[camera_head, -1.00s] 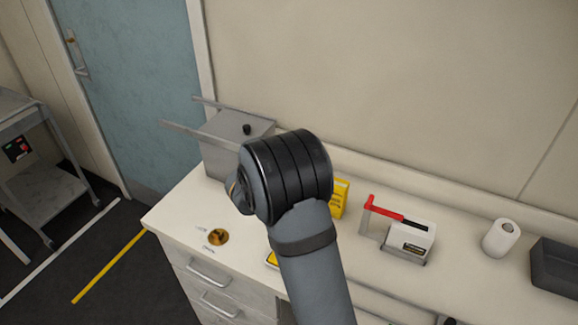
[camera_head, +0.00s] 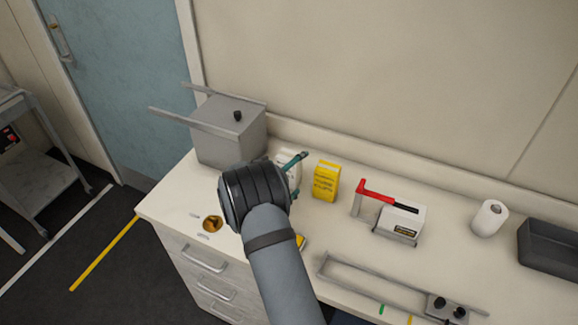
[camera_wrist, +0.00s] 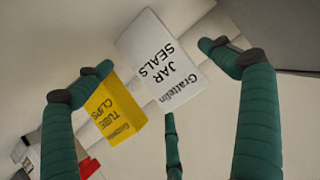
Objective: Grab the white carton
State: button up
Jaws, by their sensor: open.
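The white carton (camera_wrist: 158,50), lettered "JAR SEALS", stands between the open fingers in the wrist view. In the head view the white carton (camera_head: 289,174) is partly hidden by my arm and a green finger. My gripper (camera_wrist: 155,72) is open, with one green finger left of the carton, one right of it, and a third finger below it. The left fingertip overlaps the yellow carton's area in that picture. I cannot tell whether any finger touches the white carton.
A yellow carton (camera_head: 325,182), lettered "TUBE CLIPS", stands close beside the white one. A grey metal box (camera_head: 225,140) with bars stands at the counter's back left. A red-and-white device (camera_head: 400,222), a white roll (camera_head: 489,217) and a dark tray (camera_head: 548,250) lie to the right.

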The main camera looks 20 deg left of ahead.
aim_at(290, 170)
jog(key=shift+p+x, duration=0.3)
jog(key=shift+x, duration=1.2)
jog(key=shift+c, duration=1.4)
jog(key=shift+r, duration=0.1)
jog(key=c, duration=1.1)
